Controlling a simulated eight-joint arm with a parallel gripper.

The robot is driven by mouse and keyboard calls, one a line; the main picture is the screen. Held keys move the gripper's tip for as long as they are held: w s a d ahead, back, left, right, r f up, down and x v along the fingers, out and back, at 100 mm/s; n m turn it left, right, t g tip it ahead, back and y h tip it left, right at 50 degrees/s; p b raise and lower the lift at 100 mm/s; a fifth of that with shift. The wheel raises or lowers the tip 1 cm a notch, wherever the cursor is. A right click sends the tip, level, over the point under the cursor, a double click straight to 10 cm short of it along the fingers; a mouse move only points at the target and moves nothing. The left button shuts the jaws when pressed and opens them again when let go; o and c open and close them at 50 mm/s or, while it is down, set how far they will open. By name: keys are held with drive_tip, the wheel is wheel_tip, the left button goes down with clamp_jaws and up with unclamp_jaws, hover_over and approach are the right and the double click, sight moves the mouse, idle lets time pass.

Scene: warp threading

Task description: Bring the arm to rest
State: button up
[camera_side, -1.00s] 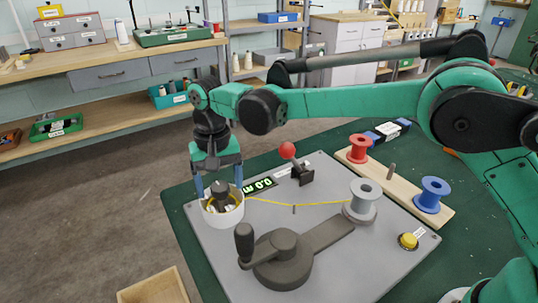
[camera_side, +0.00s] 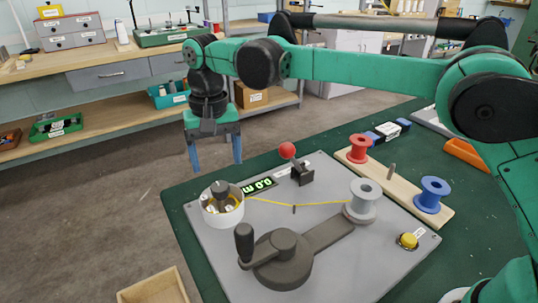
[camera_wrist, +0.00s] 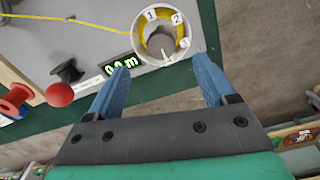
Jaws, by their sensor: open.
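My gripper (camera_side: 214,162) is open and empty, with its two blue fingers apart. In the side view it hangs in the air above and behind the white drum (camera_side: 222,212), near the far edge of the green table. In the wrist view the fingers of my gripper (camera_wrist: 166,85) point toward the drum (camera_wrist: 186,50), which stands beyond the fingertips, apart from them. A yellow thread (camera_side: 298,204) runs from the drum to the grey spool (camera_side: 363,203) on the grey plate (camera_side: 212,250).
A red-knobbed lever (camera_side: 288,150) and a digital display (camera_side: 259,185) stand near the drum. A dark crank (camera_side: 282,258) is in front. Red (camera_side: 359,148) and blue (camera_side: 431,195) spools sit on a wooden board (camera_side: 397,180). A wooden box (camera_side: 153,288) lies at lower left.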

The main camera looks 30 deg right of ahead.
drive_tip(key=s+d+r+n+t, duration=0.1)
drive_tip(key=s+d+r+t, duration=0.4)
drive_tip(key=d, duration=0.6)
drive_tip(key=s+d+f+t, duration=0.1)
drive_tip(key=s+d+f, duration=0.1)
drive_tip(key=s, duration=0.3)
drive_tip(key=s+d+f+n+t, duration=0.1)
drive_tip(key=s+d+f, duration=0.1)
drive_tip(key=s+d, duration=0.3)
drive_tip(key=shift+d+f, duration=0.2)
drive_tip(key=shift+f, duration=0.05)
drive_tip(key=shift+s, duration=0.1)
